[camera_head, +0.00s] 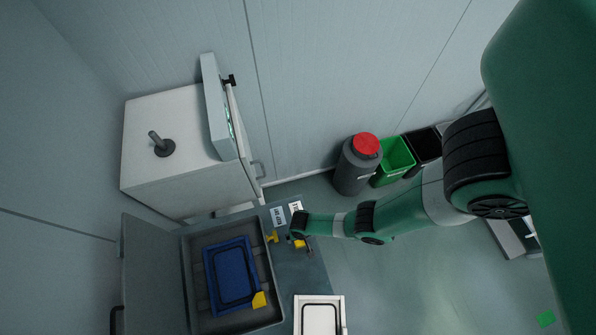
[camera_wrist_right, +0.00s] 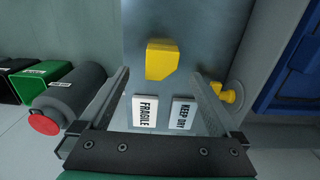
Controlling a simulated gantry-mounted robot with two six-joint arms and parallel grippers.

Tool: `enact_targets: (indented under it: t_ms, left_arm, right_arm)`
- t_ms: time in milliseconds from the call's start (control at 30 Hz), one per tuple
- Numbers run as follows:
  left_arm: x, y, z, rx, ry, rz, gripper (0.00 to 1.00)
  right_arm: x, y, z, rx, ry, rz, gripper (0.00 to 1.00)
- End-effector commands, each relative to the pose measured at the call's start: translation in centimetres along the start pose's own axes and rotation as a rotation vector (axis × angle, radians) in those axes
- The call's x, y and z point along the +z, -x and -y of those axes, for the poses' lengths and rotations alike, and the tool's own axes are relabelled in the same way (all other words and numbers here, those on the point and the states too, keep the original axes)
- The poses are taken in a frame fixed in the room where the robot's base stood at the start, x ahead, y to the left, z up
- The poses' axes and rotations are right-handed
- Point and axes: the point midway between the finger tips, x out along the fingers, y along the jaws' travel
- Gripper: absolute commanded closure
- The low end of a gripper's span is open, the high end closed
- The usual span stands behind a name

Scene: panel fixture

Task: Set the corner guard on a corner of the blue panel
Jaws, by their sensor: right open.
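The blue panel (camera_head: 228,262) lies in an open grey case (camera_head: 190,290) in the head view; its edge also shows at the right of the right wrist view (camera_wrist_right: 285,65). A yellow corner guard (camera_head: 260,300) is at the panel's lower right corner. Another yellow corner guard (camera_wrist_right: 162,58) lies on the grey table, ahead of and between my right gripper's fingertips, not held. My right gripper (camera_wrist_right: 163,76) is open and empty; in the head view it hangs over the table right of the case. My left gripper is not in view.
A yellow piece (camera_head: 272,237) is at the case's right side. FRAGILE (camera_wrist_right: 145,112) and KEEP DRY (camera_wrist_right: 183,112) labels lie on the table. A white-framed tray (camera_head: 341,303) is at the front. A grey drum (camera_head: 352,172) and a green bin (camera_head: 396,155) stand behind.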

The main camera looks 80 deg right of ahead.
Motion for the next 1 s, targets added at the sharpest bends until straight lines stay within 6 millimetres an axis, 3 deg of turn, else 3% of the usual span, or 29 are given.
enact_targets:
  t_ms: [167,500,767,1000]
  left_arm:
    - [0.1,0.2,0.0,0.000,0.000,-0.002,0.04]
    - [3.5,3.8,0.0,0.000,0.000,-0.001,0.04]
    - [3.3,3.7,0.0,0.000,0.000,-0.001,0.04]
    - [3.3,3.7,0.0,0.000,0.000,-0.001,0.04]
  right_arm:
    - [0.0,-0.3,0.0,0.000,0.000,0.000,0.03]
    - [0.0,-5.4,0.0,0.000,-0.003,0.000,0.03]
    - [0.0,-5.2,0.0,-0.001,-0.003,0.000,0.03]
    - [0.0,-5.2,0.0,-0.001,-0.003,0.000,0.44]
